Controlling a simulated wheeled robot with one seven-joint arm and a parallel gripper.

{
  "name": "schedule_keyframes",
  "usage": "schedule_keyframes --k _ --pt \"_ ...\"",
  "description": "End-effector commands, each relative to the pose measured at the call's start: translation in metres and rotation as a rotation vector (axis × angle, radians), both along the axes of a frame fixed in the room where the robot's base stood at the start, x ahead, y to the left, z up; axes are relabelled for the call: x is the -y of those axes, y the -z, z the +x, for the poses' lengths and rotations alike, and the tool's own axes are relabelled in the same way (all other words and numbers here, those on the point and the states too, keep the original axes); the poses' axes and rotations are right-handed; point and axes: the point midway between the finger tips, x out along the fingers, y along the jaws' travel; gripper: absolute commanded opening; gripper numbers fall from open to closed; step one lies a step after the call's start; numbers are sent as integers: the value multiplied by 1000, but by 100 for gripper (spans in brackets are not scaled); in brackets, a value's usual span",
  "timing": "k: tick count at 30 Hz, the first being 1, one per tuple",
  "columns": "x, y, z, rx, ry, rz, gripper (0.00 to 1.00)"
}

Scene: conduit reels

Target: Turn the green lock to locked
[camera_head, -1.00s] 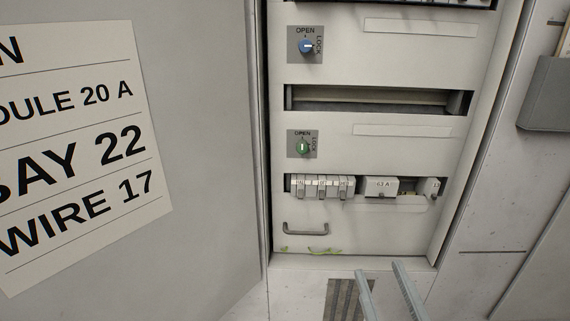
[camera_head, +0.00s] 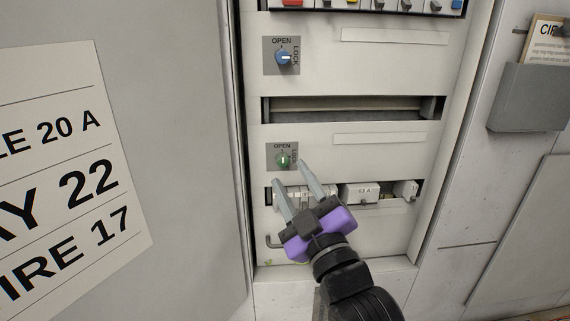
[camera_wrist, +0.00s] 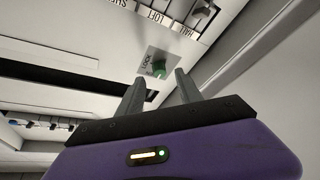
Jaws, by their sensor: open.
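The green lock (camera_head: 283,160) is a round knob on a grey plate in the lower part of the open cabinet. Its pale mark stands upright, toward the word OPEN above it; the word LOCK is at its right. My gripper (camera_head: 289,174), purple with two grey fingers, is open and empty, just in front of and slightly below the knob in the head view. In the wrist view the green lock (camera_wrist: 158,70) shows between and just beyond the fingertips of my gripper (camera_wrist: 160,78). I see no contact with the knob.
A blue lock (camera_head: 283,58) above has its mark turned sideways toward LOCK. Breakers, including a white one (camera_head: 361,195), sit in the row below the green lock. The cabinet door (camera_head: 190,180) stands open at the left. A grey document holder (camera_head: 535,97) hangs at the right.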

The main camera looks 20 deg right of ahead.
Motion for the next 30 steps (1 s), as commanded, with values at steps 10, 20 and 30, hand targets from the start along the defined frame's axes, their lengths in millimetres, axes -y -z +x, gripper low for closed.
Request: schedule_keyframes --k 10,20,30 --pt "0 -11 33 1 -1 1 42" --pt "0 -11 34 0 0 1 30" --pt "0 -10 33 1 -1 2 0"
